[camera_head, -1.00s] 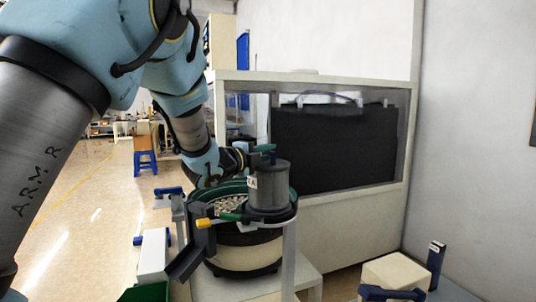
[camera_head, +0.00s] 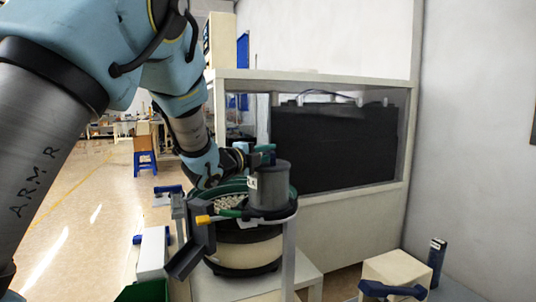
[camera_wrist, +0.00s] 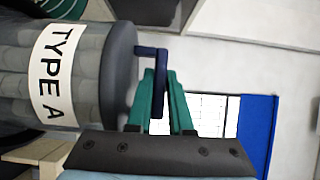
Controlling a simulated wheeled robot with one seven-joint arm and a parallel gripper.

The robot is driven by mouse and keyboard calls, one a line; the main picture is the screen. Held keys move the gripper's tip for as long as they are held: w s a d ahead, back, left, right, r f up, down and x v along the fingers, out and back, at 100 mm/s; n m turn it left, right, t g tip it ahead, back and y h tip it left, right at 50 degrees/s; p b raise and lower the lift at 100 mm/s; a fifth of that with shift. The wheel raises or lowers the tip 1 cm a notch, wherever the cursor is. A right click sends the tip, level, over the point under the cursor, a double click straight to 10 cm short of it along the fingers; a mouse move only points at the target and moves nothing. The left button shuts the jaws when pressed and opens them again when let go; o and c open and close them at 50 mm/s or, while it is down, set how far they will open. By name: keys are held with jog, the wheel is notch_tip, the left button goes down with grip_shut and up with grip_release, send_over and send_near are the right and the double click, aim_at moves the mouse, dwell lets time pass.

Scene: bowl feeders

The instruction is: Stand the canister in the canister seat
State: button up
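The canister (camera_head: 270,190) is a grey, upright cylinder at the right side of the bowl feeder (camera_head: 243,250). It also shows in the wrist view (camera_wrist: 85,75), lying sideways in that picture, with a white "TYPE A" label. A dark blue handle (camera_wrist: 157,85) stands off its lid end. My gripper (camera_wrist: 160,90) has green fingers closed on this handle from both sides; it also shows in the head view (camera_head: 264,152) just above the canister. The canister's base is at the feeder's rim. The canister seat cannot be told apart, and whether the base touches it is unclear.
The feeder bowl holds many small pale parts (camera_head: 228,201). A yellow-tipped bracket (camera_head: 203,219) and a dark chute (camera_head: 187,260) stick out front left. A glass-sided cabinet (camera_head: 335,150) stands close behind. A beige box (camera_head: 398,270) is at lower right.

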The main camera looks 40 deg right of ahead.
jog(key=shift+o, duration=0.6)
jog(key=shift+f, duration=0.15)
jog(key=s+a+b, duration=0.1)
jog(key=a+b, duration=0.3)
jog(key=a, duration=0.7)
jog(key=shift+s, duration=0.4)
jog(key=w+a+f+n+t+y, duration=0.3)
jog(key=w+a+f+n+y, duration=0.2)
jog(key=w+a+n, duration=0.45)
jog(key=w+a+f+n+t+y, duration=0.4)
jog(key=w+a+f+n+y, duration=0.15)
jog(key=a, duration=0.65)
jog(key=s+a+f+n+g+y+p, duration=0.1)
jog(key=s+a+f+n+y, duration=0.15)
jog(key=a+f+n, duration=0.4)
jog(key=s+a+f+n+g+y+p, duration=0.1)
jog(key=a+n+g+y, duration=0.15)
jog(key=a, duration=0.75)
jog(key=s+a+f+n+g+y, duration=0.2)
jog(key=s+a+f+n+g, duration=0.2)
jog(key=s+a+n, duration=0.5)
jog(key=s+a, duration=0.1)
jog(key=s, duration=0.2)
jog(key=shift+g, duration=0.35)
